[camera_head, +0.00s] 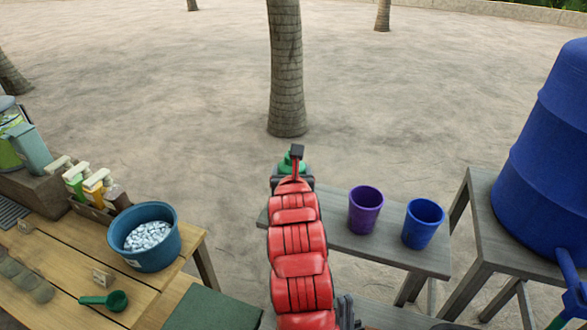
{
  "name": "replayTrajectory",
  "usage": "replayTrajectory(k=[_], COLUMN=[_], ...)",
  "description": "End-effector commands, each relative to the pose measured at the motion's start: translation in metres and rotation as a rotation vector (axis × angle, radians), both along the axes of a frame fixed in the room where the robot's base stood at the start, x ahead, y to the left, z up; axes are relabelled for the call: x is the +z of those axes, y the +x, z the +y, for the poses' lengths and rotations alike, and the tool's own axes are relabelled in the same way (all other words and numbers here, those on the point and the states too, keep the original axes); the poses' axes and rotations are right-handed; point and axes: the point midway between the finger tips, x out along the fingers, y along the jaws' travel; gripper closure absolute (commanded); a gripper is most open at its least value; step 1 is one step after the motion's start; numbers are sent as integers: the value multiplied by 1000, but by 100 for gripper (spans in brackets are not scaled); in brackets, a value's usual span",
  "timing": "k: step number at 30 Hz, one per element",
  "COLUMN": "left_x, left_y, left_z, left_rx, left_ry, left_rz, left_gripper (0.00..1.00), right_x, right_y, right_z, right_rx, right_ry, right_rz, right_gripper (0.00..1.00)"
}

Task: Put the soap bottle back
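My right arm is red and reaches forward up the middle of the view. Its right gripper (293,178) is at the far end, over the left end of a grey bench. A green rounded bottle (292,164) with a reddish neck and a dark pump-like top shows there, upright, between dark gripper parts. It looks like a soap bottle. My arm hides its lower part and the fingertips, so I cannot tell if they grip it. White-topped pump bottles, one green (76,181) and one yellow (96,188), stand in a caddy (88,211) at the left. My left gripper is not in view.
A purple cup (365,209) and a blue cup (422,223) stand on the grey bench (385,249). A large blue barrel (550,165) stands at the right. A blue bucket (144,264) and green scoop (108,301) are on the wooden table (70,262). A tree trunk (286,70) rises beyond.

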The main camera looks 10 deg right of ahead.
Motion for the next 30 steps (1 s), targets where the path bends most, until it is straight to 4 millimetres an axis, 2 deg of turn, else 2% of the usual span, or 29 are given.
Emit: replayTrajectory(k=[3, 4, 8, 16, 20, 30], left_x=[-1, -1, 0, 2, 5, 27], left_y=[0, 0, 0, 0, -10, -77], left_z=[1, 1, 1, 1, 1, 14], left_rx=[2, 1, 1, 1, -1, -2], left_ry=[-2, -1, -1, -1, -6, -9], left_rz=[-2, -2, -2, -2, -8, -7], left_gripper=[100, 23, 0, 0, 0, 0], right_x=[-3, -2, -1, 1, -7, -36], right_y=[0, 0, 0, 0, 0, 0], right_z=[0, 0, 0, 0, 0, 0], right_rx=[0, 0, 0, 0, 0, 0], right_ry=[0, 0, 0, 0, 0, 0], right_rz=[0, 0, 0, 0, 0, 0], right_gripper=[100, 100, 100, 100, 100, 100])
